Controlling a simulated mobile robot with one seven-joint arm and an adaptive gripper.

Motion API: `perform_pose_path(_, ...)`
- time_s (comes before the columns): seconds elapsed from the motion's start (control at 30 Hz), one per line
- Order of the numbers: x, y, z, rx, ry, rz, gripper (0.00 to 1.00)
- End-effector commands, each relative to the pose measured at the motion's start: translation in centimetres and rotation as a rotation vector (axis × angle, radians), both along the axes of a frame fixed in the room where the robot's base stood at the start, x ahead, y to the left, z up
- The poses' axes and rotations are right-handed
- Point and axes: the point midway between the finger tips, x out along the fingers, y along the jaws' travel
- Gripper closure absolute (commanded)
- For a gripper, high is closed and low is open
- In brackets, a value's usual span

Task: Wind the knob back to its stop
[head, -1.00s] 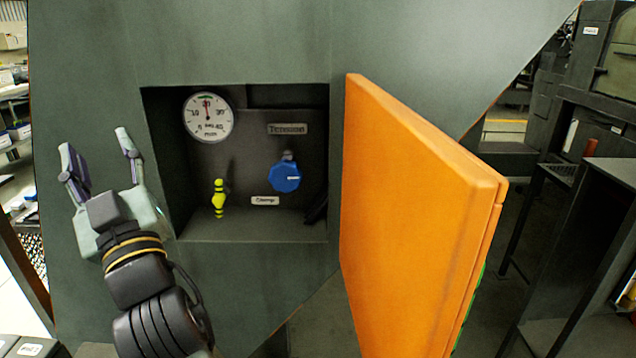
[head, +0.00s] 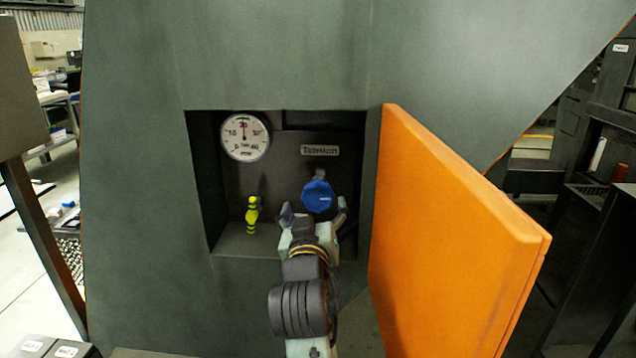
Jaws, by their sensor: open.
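The blue knob (head: 317,196) sits on the back wall of a recess in the dark green machine panel, under a "Tension" label (head: 320,150). It has a faceted rim and a small white mark. My gripper (head: 314,212) is open at the recess mouth, its fingers spread to the left and right of the knob's lower part. I cannot tell whether either finger touches the knob. A round white dial gauge (head: 245,136) is at the recess's upper left, its needle pointing about straight up. My gripper hides the area below the knob.
A yellow-green handle (head: 252,214) stands left of my gripper in the recess. An orange door (head: 450,240) stands open on the right, close to the recess edge. The recess walls and floor (head: 232,243) bound the space around my gripper.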

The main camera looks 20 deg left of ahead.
Motion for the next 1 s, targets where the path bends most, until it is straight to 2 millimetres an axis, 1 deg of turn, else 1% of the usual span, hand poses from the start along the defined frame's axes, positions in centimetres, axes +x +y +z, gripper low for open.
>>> perform_pose_path(0.03,1.2,0.2,0.0,-0.002,0.002,-0.003,0.23)
perform_pose_path(0.2,4.1,1.1,0.0,-0.001,0.0,-0.001,0.23)
perform_pose_path(0.3,5.3,1.5,0.0,0.0,0.0,0.0,0.23)
perform_pose_path(0.4,6.0,1.7,-0.1,0.001,0.0,0.0,0.23)
perform_pose_path(0.53,6.4,1.8,-0.1,0.001,-0.002,0.001,0.23)
perform_pose_path(0.77,6.4,1.8,-0.1,0.001,-0.002,0.001,0.24)
perform_pose_path(1.0,6.4,1.8,-0.1,0.001,-0.002,0.001,0.4)
